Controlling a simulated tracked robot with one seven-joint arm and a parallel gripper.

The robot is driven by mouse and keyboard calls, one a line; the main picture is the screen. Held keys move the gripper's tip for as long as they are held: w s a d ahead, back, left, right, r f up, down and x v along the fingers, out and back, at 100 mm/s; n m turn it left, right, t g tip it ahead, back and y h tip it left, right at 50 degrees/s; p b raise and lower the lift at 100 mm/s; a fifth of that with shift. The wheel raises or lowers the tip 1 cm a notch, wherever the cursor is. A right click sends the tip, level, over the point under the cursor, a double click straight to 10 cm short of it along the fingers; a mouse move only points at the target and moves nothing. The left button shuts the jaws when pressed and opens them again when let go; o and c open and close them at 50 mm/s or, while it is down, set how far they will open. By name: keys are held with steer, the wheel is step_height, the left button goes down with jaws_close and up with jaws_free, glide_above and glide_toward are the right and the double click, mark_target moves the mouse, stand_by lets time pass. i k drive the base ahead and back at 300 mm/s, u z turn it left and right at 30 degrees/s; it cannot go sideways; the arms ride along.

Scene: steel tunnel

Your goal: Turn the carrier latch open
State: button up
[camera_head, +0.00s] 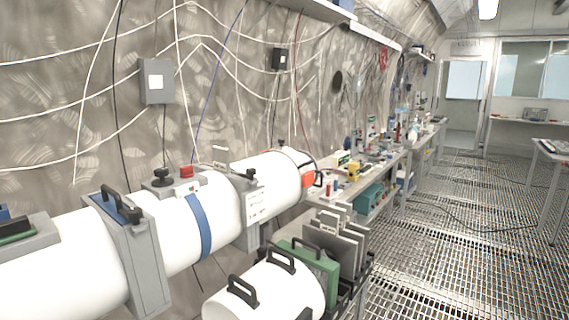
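No part marked as the carrier latch can be picked out for sure. A long white tube (165,233) runs from the lower left toward the middle along the wall. It has a grey clamp-like frame (143,262) with a black handle (121,205) on top, and a blue band (201,228). On its top plate are a black knob (161,179) and a red block (186,171). Another black knob (249,174) sits farther along, near the orange patch (308,180). A shorter white cylinder (275,297) with black handles lies in front, low in the picture. My gripper is not in view.
Grey and green upright plates (345,246) stand in a rack beside the shorter cylinder. A cluttered bench (375,160) follows the wall behind. Cables and a grey box (157,81) hang on the wall. The grated floor (465,235) at right is mostly open, with a dark cable across it.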

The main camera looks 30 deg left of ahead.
mark_target(250, 172)
steer(key=u, duration=0.3)
steer(key=i, duration=0.95)
steer(key=u, duration=0.7)
steer(key=k, duration=0.65)
steer(key=u, duration=0.25)
steer(key=i, duration=0.75)
steer(key=z, duration=0.1)
